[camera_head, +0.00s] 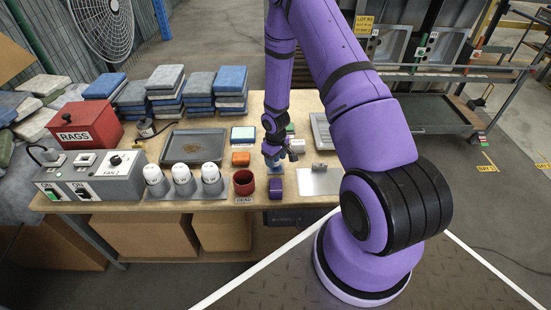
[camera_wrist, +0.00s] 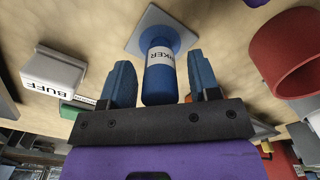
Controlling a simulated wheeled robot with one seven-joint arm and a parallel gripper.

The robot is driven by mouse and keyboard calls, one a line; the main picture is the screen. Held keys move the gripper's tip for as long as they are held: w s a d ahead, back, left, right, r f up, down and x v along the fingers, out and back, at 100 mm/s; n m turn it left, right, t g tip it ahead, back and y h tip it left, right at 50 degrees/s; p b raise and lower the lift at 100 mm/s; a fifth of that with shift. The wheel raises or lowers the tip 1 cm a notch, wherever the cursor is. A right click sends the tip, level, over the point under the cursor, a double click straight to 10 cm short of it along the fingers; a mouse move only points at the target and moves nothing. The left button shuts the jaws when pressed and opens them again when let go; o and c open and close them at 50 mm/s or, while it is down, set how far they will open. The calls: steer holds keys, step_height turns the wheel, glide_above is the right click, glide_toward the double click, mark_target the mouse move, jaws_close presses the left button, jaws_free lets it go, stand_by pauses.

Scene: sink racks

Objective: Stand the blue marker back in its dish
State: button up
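In the wrist view a blue marker (camera_wrist: 160,82) with a white band, its lettering partly readable as "KER", lies between the two fingers of my gripper (camera_wrist: 162,85). Narrow gaps show on both sides of the marker, so the fingers look open around it. The marker's far end meets a pale grey square dish (camera_wrist: 149,17) on the table; I cannot tell whether it is seated in it. In the head view my gripper (camera_head: 273,160) is low over the table, right of the red cup, and mostly hides the marker.
A red cup (camera_head: 243,184) with a DEAD label and a purple roll (camera_head: 275,188) stand near the table's front edge. A white block marked BUFF (camera_wrist: 52,82) is beside the gripper.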

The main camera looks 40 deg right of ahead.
steer(key=s+a+r+t+h, duration=0.1)
steer(key=s+a+r, duration=0.1)
steer(key=r, duration=1.1)
steer(key=s+a+r+m, duration=0.1)
steer(key=s+a+r, duration=0.1)
steer(key=r, duration=1.1)
steer(key=s+a+r+t+h, duration=0.1)
steer(key=s+a+r, duration=0.1)
steer(key=r, duration=1.1)
steer(key=s+a+r+t+y, duration=0.1)
steer(key=s+a+r, duration=0.2)
steer(key=s+r, duration=0.4)
steer(key=s+a+r+m+t+y, duration=0.1)
steer(key=s+a+r, duration=0.3)
steer(key=s, duration=0.9)
step_height(320, 180, up, 4)
steer(key=shift+s+f+t, duration=0.1)
steer(key=shift+s+t, duration=0.2)
steer(key=shift+t, duration=0.3)
